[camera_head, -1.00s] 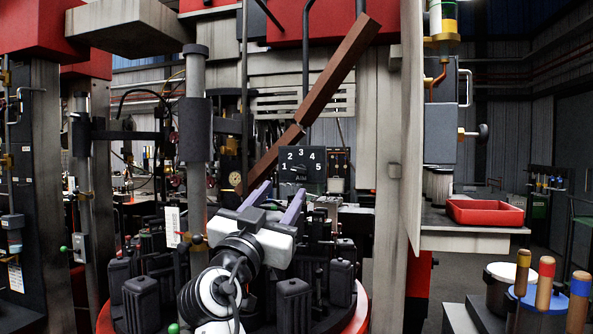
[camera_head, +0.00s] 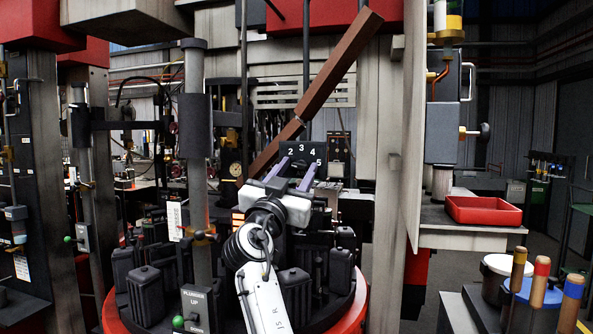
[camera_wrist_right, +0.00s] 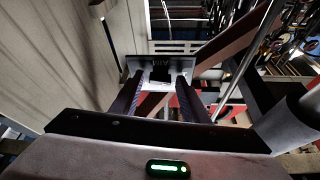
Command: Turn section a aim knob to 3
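The section a aim panel is a small black plate (camera_head: 301,147) with white numbers, standing in front of the slanted brown beam. In the head view the 2, 3, 4 and 5 show; its lower part, with the knob, is hidden behind my right gripper (camera_head: 295,170). In the right wrist view the plate (camera_wrist_right: 160,66) appears upside down with its label. My right gripper (camera_wrist_right: 158,84) is open, its two purple-grey fingers apart and pointing at the plate. A small dark shape shows between the fingertips; I cannot tell if they touch it. My left gripper is not in view.
Dark mould blocks (camera_head: 145,295) stand on the red-rimmed round table (camera_head: 352,310) below my arm. The slanted brown beam (camera_head: 335,80) passes close behind the plate. A grey post (camera_head: 195,140) stands to the left, and a pale upright panel (camera_head: 412,130) to the right.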

